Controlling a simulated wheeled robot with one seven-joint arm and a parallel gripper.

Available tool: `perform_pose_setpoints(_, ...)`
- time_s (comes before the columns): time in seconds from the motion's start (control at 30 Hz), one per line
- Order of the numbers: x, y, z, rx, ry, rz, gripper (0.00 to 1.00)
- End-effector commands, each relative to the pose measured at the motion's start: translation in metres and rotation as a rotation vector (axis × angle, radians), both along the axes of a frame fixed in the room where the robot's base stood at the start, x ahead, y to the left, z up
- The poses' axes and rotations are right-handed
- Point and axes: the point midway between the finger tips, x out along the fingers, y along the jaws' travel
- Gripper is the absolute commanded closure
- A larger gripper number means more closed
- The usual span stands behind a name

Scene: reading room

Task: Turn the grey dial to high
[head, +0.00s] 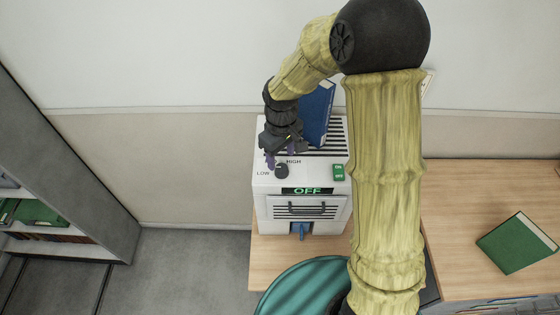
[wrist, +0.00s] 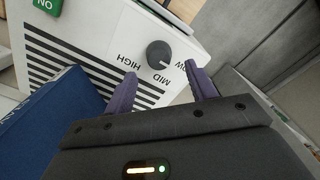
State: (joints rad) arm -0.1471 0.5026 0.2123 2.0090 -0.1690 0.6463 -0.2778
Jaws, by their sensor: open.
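The grey dial (head: 282,171) is a dark round knob on top of a white machine (head: 265,187). In the wrist view the dial (wrist: 158,53) has LOW, MID and HIGH around it. Its small white mark faces the side between MID and LOW. My gripper (head: 284,157) is above the machine just behind the dial, with purple fingers. In the wrist view my gripper (wrist: 160,70) is open, its fingertips apart and nothing between them; the dial shows just beyond them. Contact with the dial cannot be made out.
A green switch (head: 338,172) is right of the dial, and a display (head: 307,191) reads OFF. A blue book (head: 317,113) stands at the machine's back, close to my gripper. A green book (head: 517,243) lies on the desk (head: 455,205). A green chair (head: 300,285) is in front.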

Motion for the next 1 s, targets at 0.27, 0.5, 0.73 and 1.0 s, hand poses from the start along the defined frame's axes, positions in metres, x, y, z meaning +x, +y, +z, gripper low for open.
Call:
perform_pose_setpoints(0.27,-0.001,0.001,-0.038,-0.001,0.004,0.002,0.44)
perform_pose_setpoints(0.5,-0.001,0.002,-0.046,-0.001,-0.001,0.004,0.44)
perform_pose_setpoints(0.73,-0.001,0.002,-0.045,0.000,0.000,0.005,0.62)
perform_pose_setpoints(1.0,-0.001,0.002,-0.045,0.000,0.000,0.003,0.88)
